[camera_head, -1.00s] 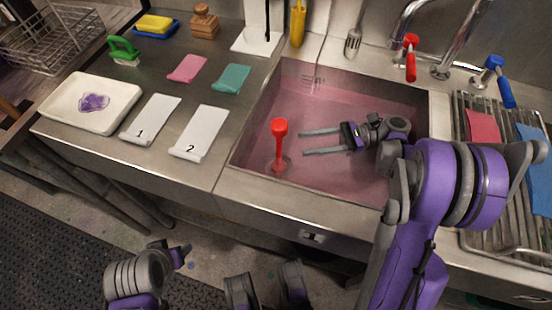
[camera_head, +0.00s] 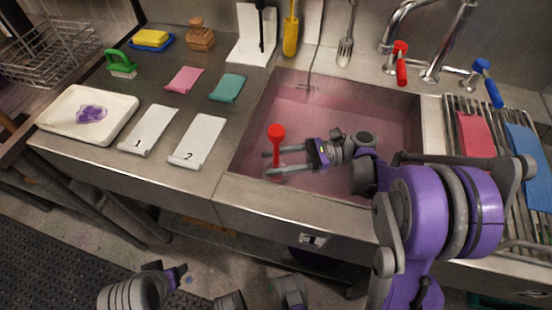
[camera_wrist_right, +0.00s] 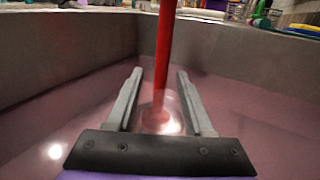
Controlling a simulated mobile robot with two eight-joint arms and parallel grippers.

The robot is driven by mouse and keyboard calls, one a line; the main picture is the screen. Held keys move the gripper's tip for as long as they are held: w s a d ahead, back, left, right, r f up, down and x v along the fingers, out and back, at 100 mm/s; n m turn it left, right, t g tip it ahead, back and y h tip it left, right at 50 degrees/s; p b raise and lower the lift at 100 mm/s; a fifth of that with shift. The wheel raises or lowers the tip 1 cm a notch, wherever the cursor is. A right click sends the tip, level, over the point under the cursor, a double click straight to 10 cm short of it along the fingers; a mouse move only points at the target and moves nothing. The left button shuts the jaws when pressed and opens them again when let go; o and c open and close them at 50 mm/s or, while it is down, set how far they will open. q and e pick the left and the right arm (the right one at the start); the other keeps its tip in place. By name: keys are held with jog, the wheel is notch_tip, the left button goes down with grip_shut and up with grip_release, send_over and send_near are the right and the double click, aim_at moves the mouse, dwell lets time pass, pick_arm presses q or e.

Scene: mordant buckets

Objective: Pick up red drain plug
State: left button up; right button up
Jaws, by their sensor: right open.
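The red drain plug (camera_head: 276,134) stands upright in the sink (camera_head: 330,118), which holds pinkish liquid. It has a round top and a thin stem. My right gripper (camera_head: 267,163) is inside the sink at the plug, its jaws open with one finger on each side of the stem. In the right wrist view, the red stem (camera_wrist_right: 164,60) rises between the two open fingers (camera_wrist_right: 158,98), with gaps on both sides. The plug's top is out of the wrist view. Part of my left arm shows at the bottom left of the head view, and its jaw state is unclear.
A red-handled tap (camera_head: 401,62) and a blue-handled tap (camera_head: 487,82) stand behind the sink. A drying rack with red and blue cloths (camera_head: 476,134) is at right. A white tray (camera_head: 60,128) and numbered cards (camera_head: 196,140) lie on the left counter.

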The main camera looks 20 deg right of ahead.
grip_shut()
dwell(0.5)
